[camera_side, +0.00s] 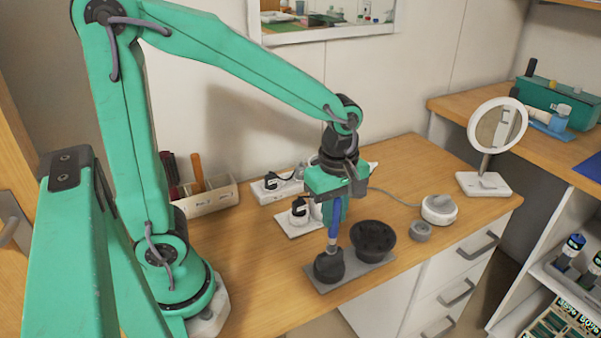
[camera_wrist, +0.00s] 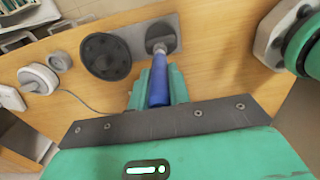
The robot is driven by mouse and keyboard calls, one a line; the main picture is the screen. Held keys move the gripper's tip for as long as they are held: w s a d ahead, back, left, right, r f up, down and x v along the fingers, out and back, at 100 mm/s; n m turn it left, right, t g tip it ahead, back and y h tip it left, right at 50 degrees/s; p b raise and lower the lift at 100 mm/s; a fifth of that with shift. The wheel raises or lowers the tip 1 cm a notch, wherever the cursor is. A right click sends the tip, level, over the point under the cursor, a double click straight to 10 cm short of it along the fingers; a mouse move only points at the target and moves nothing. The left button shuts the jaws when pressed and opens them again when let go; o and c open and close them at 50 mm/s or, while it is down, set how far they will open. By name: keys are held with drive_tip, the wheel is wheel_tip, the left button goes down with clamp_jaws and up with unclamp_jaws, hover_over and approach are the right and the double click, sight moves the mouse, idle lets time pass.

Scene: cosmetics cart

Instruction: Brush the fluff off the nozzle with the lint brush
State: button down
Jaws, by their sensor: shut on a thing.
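My gripper (camera_side: 335,208) is shut on the blue handle of the lint brush (camera_side: 334,224), which points down, nearly upright. In the wrist view the blue handle (camera_wrist: 158,84) lies between my fingers (camera_wrist: 157,92). The brush's lower end meets a small dark rounded piece (camera_side: 328,266) at the left end of a grey mat (camera_side: 350,277). I cannot tell whether they only touch. A wider black, bowl-shaped piece (camera_side: 373,239) stands on the same mat to the right, apart from the brush. I cannot tell which dark piece is the nozzle; no fluff is clear to me.
A white device with a dark plug (camera_side: 299,212) stands behind my gripper. A round white device (camera_side: 438,209) and a small grey disc (camera_side: 421,231) are to the right, with a cable behind. A mirror (camera_side: 497,127) stands far right. The table's front edge is close to the mat.

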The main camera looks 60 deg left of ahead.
wheel_tip(320, 180, up, 8)
drive_tip(key=s, duration=0.2)
idle(0.7)
drive_tip(key=shift+s, duration=0.1)
idle(0.5)
drive_tip(key=shift+w+f, duration=2)
drive_tip(key=shift+f, duration=2)
drive_tip(key=s+r, duration=0.4)
drive_tip(key=r, duration=0.4)
drive_tip(key=shift+a, duration=0.1)
